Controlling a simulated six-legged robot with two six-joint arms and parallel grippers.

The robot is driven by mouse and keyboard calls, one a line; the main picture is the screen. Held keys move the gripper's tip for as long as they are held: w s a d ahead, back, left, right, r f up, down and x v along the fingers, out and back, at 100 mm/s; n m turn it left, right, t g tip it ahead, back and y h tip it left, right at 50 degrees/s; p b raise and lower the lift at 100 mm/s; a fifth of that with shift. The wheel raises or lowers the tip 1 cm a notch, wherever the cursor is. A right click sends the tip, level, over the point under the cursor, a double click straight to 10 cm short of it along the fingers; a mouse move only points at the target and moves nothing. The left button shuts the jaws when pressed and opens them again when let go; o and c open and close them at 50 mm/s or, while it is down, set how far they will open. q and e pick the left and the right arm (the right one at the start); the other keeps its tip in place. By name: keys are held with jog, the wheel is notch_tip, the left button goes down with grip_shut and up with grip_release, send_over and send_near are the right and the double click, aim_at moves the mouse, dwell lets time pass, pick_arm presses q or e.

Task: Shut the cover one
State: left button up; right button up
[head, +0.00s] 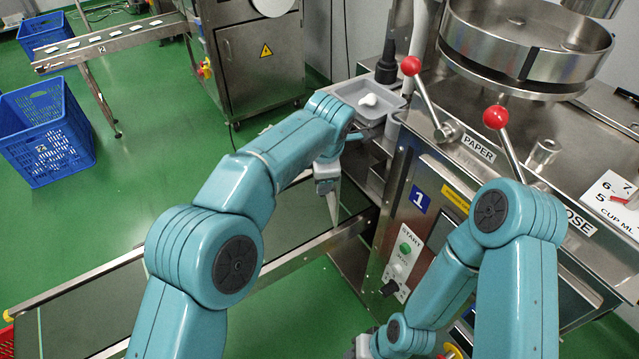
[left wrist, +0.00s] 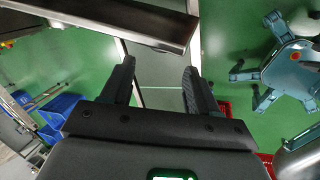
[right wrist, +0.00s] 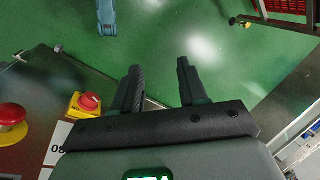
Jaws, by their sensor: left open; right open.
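A steel packing machine with a blue "1" label (head: 419,199) stands at the right of the head view. I cannot tell which part of it is the cover. Its front carries a white panel with a green START button (head: 405,248). My left gripper (head: 333,200) hangs left of the machine front, above the conveyor, pointing down. In the left wrist view its jaws (left wrist: 158,66) are apart and empty. My right gripper is low at the bottom of the head view, mostly cut off. In the right wrist view its jaws (right wrist: 159,66) are apart and empty over green floor.
Two red-knobbed levers (head: 411,66) (head: 496,117) rise beside the PAPER label (head: 479,147) and a round steel bowl (head: 480,60). A grey tray (head: 408,102) holds a white item. Red buttons (right wrist: 12,114) (right wrist: 89,101) show near my right gripper. Blue crates (head: 45,130) stand on open floor at left.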

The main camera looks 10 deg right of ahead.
pick_arm(q)
jog(key=v, duration=0.9)
jog(key=shift+r+p, duration=0.25)
jog(key=shift+p, duration=0.05)
